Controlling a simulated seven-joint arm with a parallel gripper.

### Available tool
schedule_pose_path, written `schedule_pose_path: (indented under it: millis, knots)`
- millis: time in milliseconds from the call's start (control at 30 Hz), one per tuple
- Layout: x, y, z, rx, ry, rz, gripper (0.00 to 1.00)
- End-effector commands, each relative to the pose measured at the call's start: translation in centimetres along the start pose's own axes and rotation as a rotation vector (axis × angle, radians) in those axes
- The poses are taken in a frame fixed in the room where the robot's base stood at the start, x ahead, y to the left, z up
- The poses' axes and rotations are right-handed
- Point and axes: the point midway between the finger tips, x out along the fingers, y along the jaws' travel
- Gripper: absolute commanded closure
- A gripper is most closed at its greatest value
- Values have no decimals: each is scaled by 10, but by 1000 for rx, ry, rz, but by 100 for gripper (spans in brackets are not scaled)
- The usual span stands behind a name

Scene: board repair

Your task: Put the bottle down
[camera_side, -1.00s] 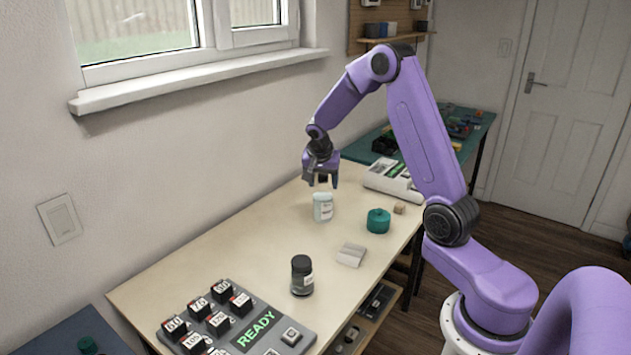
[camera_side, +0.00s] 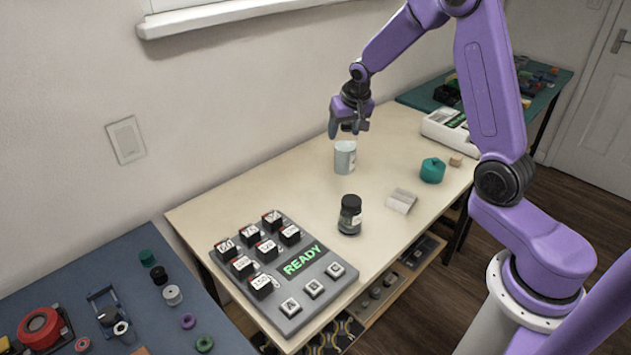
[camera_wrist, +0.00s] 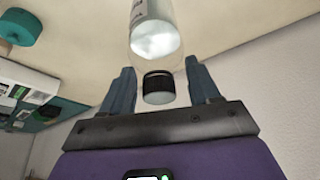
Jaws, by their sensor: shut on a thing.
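A clear bottle with pale contents, a white label and a dark cap (camera_wrist: 158,86) is held upright by my gripper. In the side view its pale lower part (camera_side: 345,158) shows directly below my gripper (camera_side: 351,128), over the far half of the pale table (camera_side: 290,195). My gripper's fingers also show in the wrist view (camera_wrist: 163,90), one on each side of the cap, shut on the bottle's top. The bottle's base is at or just above the tabletop; I cannot tell whether it touches.
A dark-capped jar (camera_side: 350,215), a small pale block (camera_side: 401,201) and a teal round container (camera_side: 432,170) stand nearby. A grey button panel reading READY (camera_side: 305,262) is at the near left. A white device (camera_side: 445,130) stands behind. Clear tabletop lies left of the bottle.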

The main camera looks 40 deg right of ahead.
Motion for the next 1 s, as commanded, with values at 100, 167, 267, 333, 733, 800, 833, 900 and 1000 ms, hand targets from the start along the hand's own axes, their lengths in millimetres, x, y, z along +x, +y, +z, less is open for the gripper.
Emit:
schedule_pose_path:
  millis: [100,167,267,333,733,800,833,900,1000]
  knots:
    - [4,-6,-4,-24,4,-9,97]
    - [10,-8,-9,-27,4,-10,97]
    - [23,-11,-21,-28,4,-10,97]
    - [32,-14,-31,-26,5,-10,97]
    - [86,-27,-70,-25,2,-9,97]
    - [98,-29,-74,-25,3,-9,97]
    - [104,-29,-76,-25,3,-9,97]
    - [114,-31,-79,-25,4,-9,97]
    - [126,-33,-83,-26,4,-9,97]
